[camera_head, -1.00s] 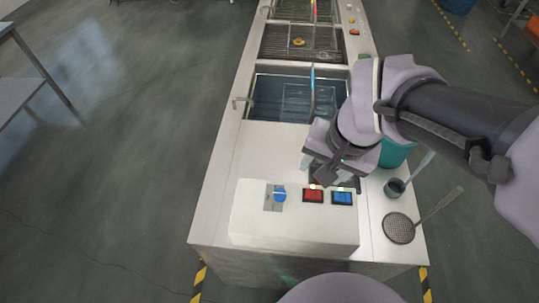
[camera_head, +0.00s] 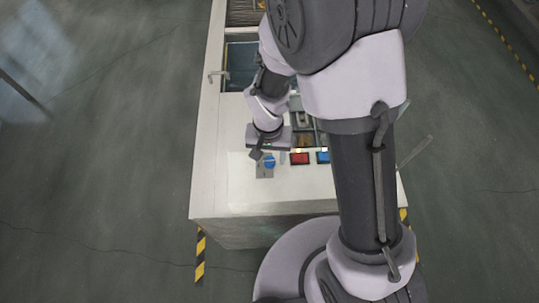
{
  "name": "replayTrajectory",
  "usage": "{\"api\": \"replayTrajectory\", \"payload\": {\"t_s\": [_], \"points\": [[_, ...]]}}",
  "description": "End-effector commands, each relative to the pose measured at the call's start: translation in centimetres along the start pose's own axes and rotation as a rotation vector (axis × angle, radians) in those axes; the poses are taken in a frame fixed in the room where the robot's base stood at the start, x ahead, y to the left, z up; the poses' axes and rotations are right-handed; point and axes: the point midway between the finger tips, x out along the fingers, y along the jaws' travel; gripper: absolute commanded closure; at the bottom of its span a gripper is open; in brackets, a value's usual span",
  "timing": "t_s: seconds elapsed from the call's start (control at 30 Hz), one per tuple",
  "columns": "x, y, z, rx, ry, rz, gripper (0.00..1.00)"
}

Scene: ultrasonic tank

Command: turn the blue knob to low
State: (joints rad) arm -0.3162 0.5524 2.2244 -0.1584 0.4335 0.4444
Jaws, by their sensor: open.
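The blue knob (camera_head: 269,161) sits on a small grey plate (camera_head: 264,172) on the white control box (camera_head: 285,190) at the near end of the tank bench. My gripper (camera_head: 269,156) is open and right at the knob, on its far side. One dark finger shows to the knob's left and a paler one to its right. I cannot tell whether either finger touches the knob. The knob's setting and any marks are too small to read.
A red switch (camera_head: 299,158) and a blue switch (camera_head: 323,157) stand right of the knob. A water tank (camera_head: 239,62) with a handle at its left lies farther back. My arm hides much of the bench's right side. The box's near left surface is clear.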

Motion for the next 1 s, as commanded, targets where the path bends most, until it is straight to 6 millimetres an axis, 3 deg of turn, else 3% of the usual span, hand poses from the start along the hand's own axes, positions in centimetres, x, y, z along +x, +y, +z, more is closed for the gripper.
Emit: {"api": "replayTrajectory", "payload": {"t_s": [0.1,0.37,0.67,1.0], "points": [[0.88,0.01,0.03,0.0,-0.001,0.0,0.48],[0.98,0.0,-0.01,0.0,0.0,-0.001,0.48],[0.97,0.0,0.0,0.0,0.0,0.0,1.0],[0.98,-0.01,0.01,-0.045,0.001,0.0,1.0]]}}
